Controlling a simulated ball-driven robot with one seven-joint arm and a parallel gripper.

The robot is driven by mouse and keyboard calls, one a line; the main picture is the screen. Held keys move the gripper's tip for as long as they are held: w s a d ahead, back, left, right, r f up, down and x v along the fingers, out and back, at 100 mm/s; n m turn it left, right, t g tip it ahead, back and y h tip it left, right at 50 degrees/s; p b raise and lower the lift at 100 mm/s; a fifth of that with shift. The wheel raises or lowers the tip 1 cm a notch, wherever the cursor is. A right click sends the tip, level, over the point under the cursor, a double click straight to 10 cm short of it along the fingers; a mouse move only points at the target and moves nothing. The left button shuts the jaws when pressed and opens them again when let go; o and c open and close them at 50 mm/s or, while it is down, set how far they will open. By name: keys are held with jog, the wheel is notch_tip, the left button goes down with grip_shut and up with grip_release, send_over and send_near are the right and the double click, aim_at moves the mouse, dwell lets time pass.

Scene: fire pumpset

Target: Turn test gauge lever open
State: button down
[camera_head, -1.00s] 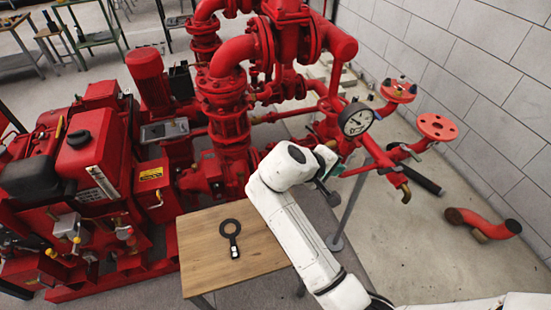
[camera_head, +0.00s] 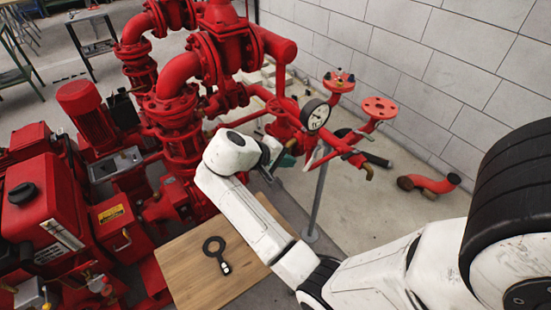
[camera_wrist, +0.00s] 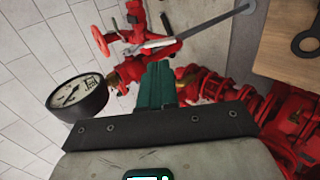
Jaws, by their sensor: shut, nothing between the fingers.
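The round white-faced test gauge (camera_head: 316,116) sits on the red pipework, and it shows large at the left in the wrist view (camera_wrist: 78,97). A pale, slim bar that looks like the lever (camera_wrist: 158,44) lies across the red fitting beyond my fingertips. I cannot tell for sure that it is the test gauge lever. My gripper (camera_wrist: 157,70) has green fingers, shut and empty, pointing toward that fitting with no clear contact. In the head view my gripper (camera_head: 287,158) is below and left of the gauge, partly hidden by my white wrist.
A wooden table (camera_head: 190,275) carries a black ring-shaped tool (camera_head: 216,252). A thin grey post (camera_head: 318,200) stands beside it. Red flanged outlets (camera_head: 379,107) are right of the gauge, before a block wall (camera_head: 420,60). A loose red pipe (camera_head: 430,184) lies on open floor.

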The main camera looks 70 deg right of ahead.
aim_at(312, 159)
jog(key=x, duration=0.7)
jog(key=shift+p, duration=0.45)
